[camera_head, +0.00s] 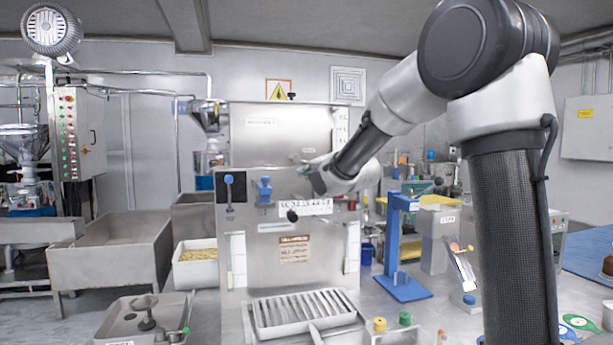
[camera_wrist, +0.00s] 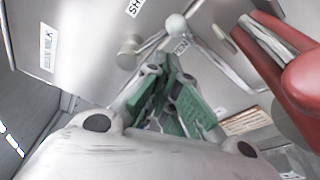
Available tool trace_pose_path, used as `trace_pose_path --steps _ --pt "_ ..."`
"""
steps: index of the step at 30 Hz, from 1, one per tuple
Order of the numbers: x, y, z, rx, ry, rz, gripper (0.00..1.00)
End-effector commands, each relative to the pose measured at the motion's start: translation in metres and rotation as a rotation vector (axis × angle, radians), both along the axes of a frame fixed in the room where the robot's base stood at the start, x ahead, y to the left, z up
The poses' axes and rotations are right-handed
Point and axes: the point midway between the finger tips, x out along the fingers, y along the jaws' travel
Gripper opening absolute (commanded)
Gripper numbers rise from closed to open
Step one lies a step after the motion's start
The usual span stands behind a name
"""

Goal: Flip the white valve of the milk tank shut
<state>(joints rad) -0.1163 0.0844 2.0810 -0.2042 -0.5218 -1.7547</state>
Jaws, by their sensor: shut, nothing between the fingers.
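In the wrist view a white ball knob (camera_wrist: 176,25) sits on the end of a thin metal lever, close to a label ending in "EN" (camera_wrist: 181,45). A label starting with "SH" (camera_wrist: 133,7) is up and left of it. A grey round knob (camera_wrist: 130,50) is left of the lever, on the metal tank face (camera_wrist: 85,60). My gripper (camera_wrist: 172,92), with green finger pads, is shut and empty just below the lever. I cannot tell whether it touches the lever. In the head view my gripper (camera_head: 316,180) is at the steel machine front, hiding part of it.
A red rounded part (camera_wrist: 270,60) is close on the right of my gripper in the wrist view. A blue stand (camera_head: 395,240) is to the right.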

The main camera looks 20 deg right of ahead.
Motion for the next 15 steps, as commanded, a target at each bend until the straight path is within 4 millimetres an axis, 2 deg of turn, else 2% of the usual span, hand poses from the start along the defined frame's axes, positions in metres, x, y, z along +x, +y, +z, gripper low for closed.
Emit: trace_pose_path --steps 5,15 --pt "0.0058 -0.0103 0.0024 0.000 0.002 0.000 0.00" --pt "0.0062 -0.0111 0.0033 0.000 0.003 0.001 0.00"
